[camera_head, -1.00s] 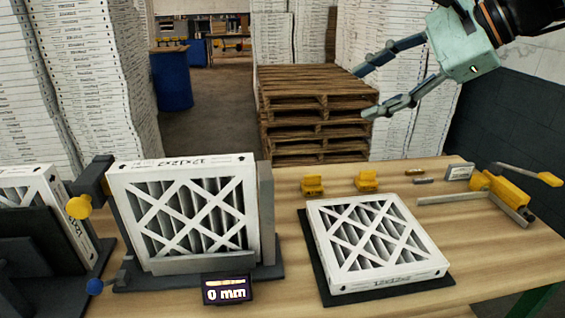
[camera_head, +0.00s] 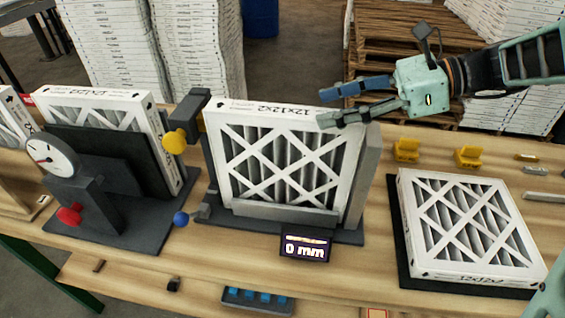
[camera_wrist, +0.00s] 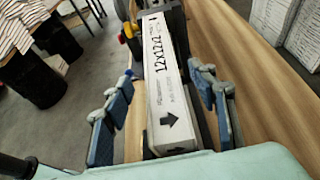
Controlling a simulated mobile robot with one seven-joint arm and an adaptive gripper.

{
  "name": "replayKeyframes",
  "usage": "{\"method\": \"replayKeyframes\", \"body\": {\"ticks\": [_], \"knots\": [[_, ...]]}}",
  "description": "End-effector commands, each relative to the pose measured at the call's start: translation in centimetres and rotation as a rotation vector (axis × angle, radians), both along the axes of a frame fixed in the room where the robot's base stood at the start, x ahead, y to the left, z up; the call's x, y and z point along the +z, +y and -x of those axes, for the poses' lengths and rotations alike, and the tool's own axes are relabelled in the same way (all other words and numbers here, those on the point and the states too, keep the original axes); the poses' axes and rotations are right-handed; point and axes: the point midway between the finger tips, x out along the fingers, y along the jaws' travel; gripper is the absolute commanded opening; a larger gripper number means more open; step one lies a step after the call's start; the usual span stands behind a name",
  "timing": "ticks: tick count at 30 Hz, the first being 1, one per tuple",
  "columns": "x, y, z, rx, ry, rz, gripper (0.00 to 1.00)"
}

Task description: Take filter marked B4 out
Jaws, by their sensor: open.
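No B4 mark is legible on any filter. A white-framed filter (camera_head: 285,155) stands upright in the middle holder, with 12x12x2 on its top edge. It also shows in the wrist view (camera_wrist: 165,92), its top edge lying between my fingers. My gripper (camera_head: 326,106) is open and empty at the top right part of this filter; I cannot tell whether it touches. A second filter (camera_head: 470,226) lies flat on a dark pad at right. A third filter (camera_head: 98,105) stands upright behind a dark plate at left, and a fourth (camera_head: 14,120) is cut off at the left edge.
A dial gauge (camera_head: 50,157) and red knob (camera_head: 70,214) stand at left. Yellow (camera_head: 174,141) and blue (camera_head: 181,218) knobs flank the middle holder. A display (camera_head: 305,247) reads 0 mm. Yellow clips (camera_head: 407,150) sit behind the flat filter. Pallets (camera_head: 390,40) stand beyond the table.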

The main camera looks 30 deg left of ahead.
Motion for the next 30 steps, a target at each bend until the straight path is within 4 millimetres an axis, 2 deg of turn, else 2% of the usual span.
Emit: {"method": "replayKeyframes", "body": {"ticks": [3, 8, 16, 26, 30], "knots": [[-0.6, 1.3, 0.5, 0.001, -0.001, 0.001, 0.53], [-0.8, 2.3, 0.7, 0.002, -0.002, 0.001, 0.53], [-1.8, 6.0, 1.8, 0.001, -0.002, 0.001, 0.53], [-2.2, 6.6, 1.9, -0.002, -0.004, 0.002, 0.53], [-2.1, 6.6, 1.9, -0.002, -0.004, 0.002, 0.39]]}}
